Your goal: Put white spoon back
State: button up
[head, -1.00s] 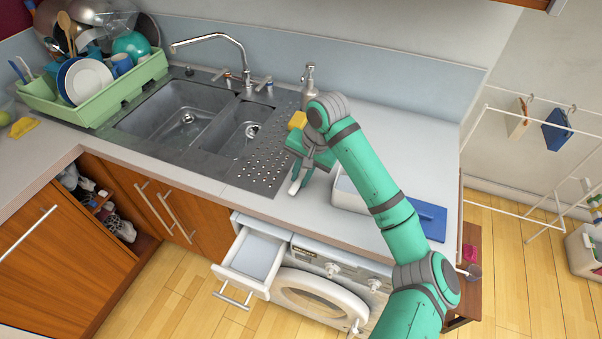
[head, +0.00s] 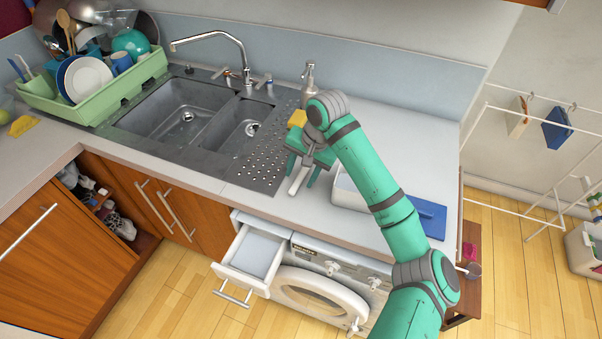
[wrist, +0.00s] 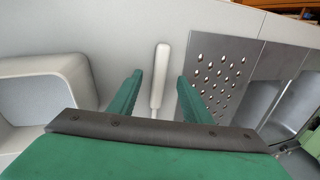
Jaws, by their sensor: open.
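The white spoon (head: 298,182) lies on the grey countertop just right of the perforated drainboard. Its pale handle also shows in the wrist view (wrist: 160,70), running between the two fingers; its other end is hidden by my gripper. My gripper (head: 303,173) is open and points down over the spoon, one finger on each side, with visible gaps in the wrist view (wrist: 160,78). The drawer (head: 250,258) under the counter is pulled open, and its visible inside looks empty.
A white tub (head: 345,190) stands right of the gripper, with a blue item (head: 430,217) beyond it. A yellow sponge (head: 297,119) and soap bottle (head: 309,84) are behind. The sink (head: 185,112) and green dish rack (head: 95,108) are left.

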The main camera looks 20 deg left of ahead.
jog(key=shift+r, duration=0.1)
jog(key=v, duration=1)
jog(key=shift+r, duration=0.3)
jog(key=shift+d, duration=0.15)
dwell(0.4)
